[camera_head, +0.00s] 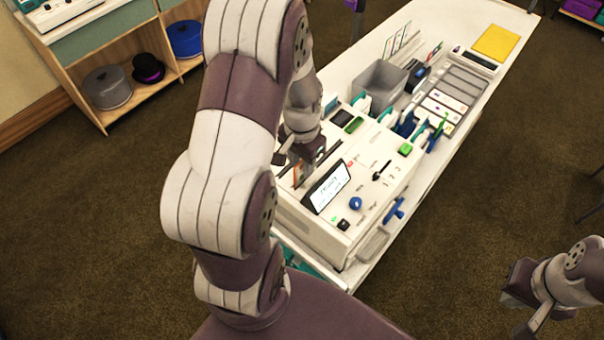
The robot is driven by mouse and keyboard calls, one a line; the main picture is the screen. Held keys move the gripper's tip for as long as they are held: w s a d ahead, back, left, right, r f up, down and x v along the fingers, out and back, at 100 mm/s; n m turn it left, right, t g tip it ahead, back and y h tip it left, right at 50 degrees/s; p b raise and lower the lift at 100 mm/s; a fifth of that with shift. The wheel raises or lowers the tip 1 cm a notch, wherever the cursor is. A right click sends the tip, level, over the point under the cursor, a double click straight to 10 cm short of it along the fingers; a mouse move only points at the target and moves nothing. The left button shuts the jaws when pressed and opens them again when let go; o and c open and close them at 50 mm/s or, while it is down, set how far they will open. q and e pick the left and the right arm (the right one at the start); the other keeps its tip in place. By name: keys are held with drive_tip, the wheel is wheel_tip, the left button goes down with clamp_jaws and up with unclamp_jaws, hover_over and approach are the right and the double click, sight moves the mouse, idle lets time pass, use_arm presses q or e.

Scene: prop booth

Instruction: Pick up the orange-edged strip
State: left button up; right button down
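A small upright piece with an orange edge (298,173) shows just below my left gripper (300,160), behind the tilted screen of the white machine (311,228). It may be the orange-edged strip, but my arm and gripper cover much of it. My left gripper points down over the machine's left part. Its fingertips are too small and hidden to tell whether they hold the piece. My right gripper (517,286) is at the lower right, over the floor and away from the table. Its finger opening is not clear.
The white machine carries a tilted screen (327,187), a blue knob (355,203) and a green block (405,149). Behind it are a grey bin (380,85), slotted cards (401,38) and a yellow sheet (496,43) on the long white table (440,15). A shelf (75,68) stands at left.

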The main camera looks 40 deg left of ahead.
use_arm(q)
drive_tip(key=shift+d+f, duration=0.1)
drive_tip(key=shift+d, duration=0.05)
drive_tip(key=shift+a+f, duration=0.15)
drive_tip(key=shift+a, duration=0.2)
clamp_jaws()
drive_tip(key=shift+d, duration=0.2)
wheel_tip(320, 180, up, 10)
drive_tip(key=shift+r+b, duration=0.1)
drive_tip(key=shift+b, duration=1)
drive_tip(key=shift+a, duration=0.1)
